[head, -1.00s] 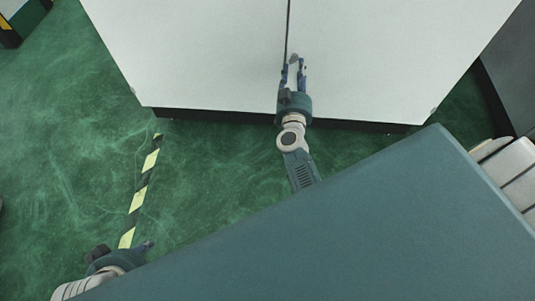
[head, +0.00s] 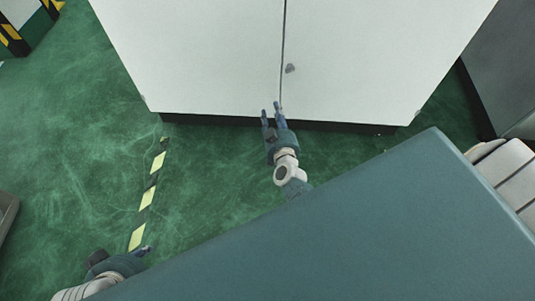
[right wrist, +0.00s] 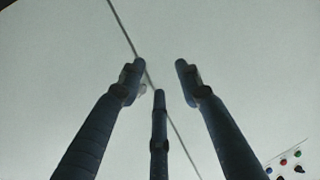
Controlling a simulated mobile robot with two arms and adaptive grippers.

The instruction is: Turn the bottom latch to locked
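The bottom latch (head: 291,68) is a small grey knob on the white cabinet (head: 200,60), just right of the vertical door seam in the head view. Its exact angle is too small to tell. In the right wrist view a pale bit that may be the latch (right wrist: 143,89) shows partly hidden beside a finger. My right gripper (head: 271,108) is below the latch in the head view, apart from it, and its fingers are spread and empty; they also show open in the right wrist view (right wrist: 160,80). My left gripper (head: 146,250) is low at the left, mostly hidden, far from the cabinet.
A panel (right wrist: 290,162) with several coloured buttons shows at the lower right of the right wrist view. A dark grey cabinet (head: 500,75) stands at the right. Green floor (head: 85,150) with a yellow-black stripe (head: 147,197) lies open at the left.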

